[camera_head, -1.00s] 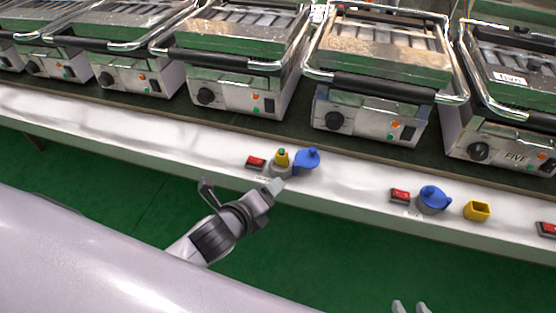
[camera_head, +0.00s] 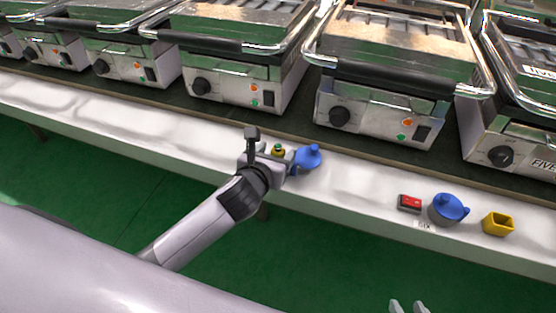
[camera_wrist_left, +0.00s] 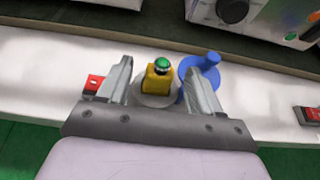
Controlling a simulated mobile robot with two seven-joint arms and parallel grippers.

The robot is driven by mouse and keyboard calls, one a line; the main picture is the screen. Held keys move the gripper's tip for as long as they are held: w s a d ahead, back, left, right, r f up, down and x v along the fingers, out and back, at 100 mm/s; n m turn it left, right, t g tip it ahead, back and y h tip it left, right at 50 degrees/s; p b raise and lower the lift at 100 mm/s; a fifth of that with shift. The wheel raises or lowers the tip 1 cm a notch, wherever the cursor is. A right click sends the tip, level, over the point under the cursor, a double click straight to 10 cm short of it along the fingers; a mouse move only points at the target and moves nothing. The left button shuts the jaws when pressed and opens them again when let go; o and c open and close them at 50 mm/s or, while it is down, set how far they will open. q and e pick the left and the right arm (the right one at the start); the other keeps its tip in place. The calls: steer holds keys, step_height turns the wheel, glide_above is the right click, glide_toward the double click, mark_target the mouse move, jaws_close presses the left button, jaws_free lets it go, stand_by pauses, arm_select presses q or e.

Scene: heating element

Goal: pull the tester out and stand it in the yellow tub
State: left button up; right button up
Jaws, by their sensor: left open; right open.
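The tester, a yellow block with a green round top (camera_head: 278,151), stands upright in a grey round holder whose blue lid (camera_head: 308,157) is tilted open on the right. In the left wrist view the tester (camera_wrist_left: 157,79) and the grey holder's rim (camera_wrist_left: 143,99) sit between my left fingers. My left gripper (camera_head: 271,147) is open, with a finger on each side and no visible grip; contact cannot be told. The yellow tub (camera_head: 497,224), a small open square box, stands empty-looking at the right of the white ledge. My right gripper (camera_head: 408,307) is open and empty at the bottom edge.
Another red switch (camera_wrist_left: 93,84) lies left of my left gripper. Several grills (camera_head: 383,105) line the back. The white ledge (camera_head: 355,184) between the holders is clear.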

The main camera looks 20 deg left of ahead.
mark_target(278, 149)
arm_select(q)
steer(key=shift+x, duration=1.15)
steer(key=c, duration=1.1)
steer(key=shift+o, duration=0.2)
step_height(278, 149, up, 20)
steer(key=p, duration=0.6)
steer(key=shift+p, duration=0.3)
steer(key=shift+d, duration=0.1)
